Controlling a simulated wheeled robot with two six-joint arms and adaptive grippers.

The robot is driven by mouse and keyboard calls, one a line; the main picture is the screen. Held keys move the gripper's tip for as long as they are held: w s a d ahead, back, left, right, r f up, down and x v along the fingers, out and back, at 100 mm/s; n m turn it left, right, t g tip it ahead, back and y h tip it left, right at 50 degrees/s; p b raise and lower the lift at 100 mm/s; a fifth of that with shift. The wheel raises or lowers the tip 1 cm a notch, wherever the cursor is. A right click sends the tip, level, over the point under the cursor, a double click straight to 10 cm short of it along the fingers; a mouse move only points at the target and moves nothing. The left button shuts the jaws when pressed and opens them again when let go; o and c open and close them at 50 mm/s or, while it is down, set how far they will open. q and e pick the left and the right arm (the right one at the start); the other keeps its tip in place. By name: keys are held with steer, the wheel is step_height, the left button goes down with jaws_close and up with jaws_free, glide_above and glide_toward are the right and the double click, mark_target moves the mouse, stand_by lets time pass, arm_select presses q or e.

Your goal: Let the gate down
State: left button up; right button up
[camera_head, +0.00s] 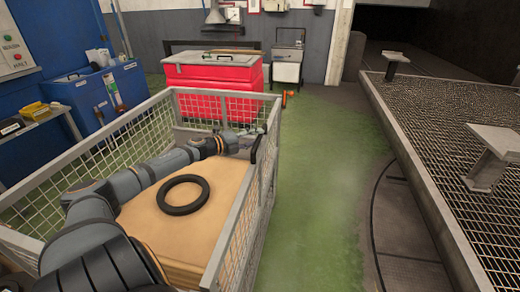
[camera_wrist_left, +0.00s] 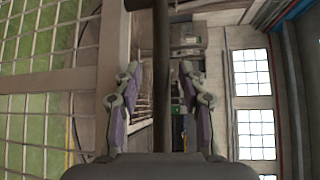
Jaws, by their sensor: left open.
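A grey mesh cage (camera_head: 236,232) stands in front of me, with its mesh sides upright. Which side is the gate I cannot tell for sure. A black handle (camera_head: 256,148) shows near the top of its far right corner. My left arm reaches over the cage, and my left gripper (camera_head: 250,138) is at that handle, small and partly hidden in the head view. In the left wrist view, my left gripper (camera_wrist_left: 159,78) is open, with a dark bar (camera_wrist_left: 160,40) running between its fingers. Both fingers look apart from the bar. My right gripper is not in view.
A black ring (camera_head: 183,195) lies on the tan board (camera_head: 155,220) inside the cage, below my left arm. A red bin (camera_head: 212,75) stands beyond the cage. Green floor (camera_head: 318,190) is clear to the right, up to a raised grating (camera_head: 450,130).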

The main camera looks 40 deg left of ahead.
arm_select(q)
steer(key=shift+w+d, duration=0.15)
steer(key=shift+w, duration=0.2)
steer(key=shift+b+x, duration=0.3)
steer(key=shift+x, duration=0.55)
steer(key=shift+f, duration=0.1)
jaws_close()
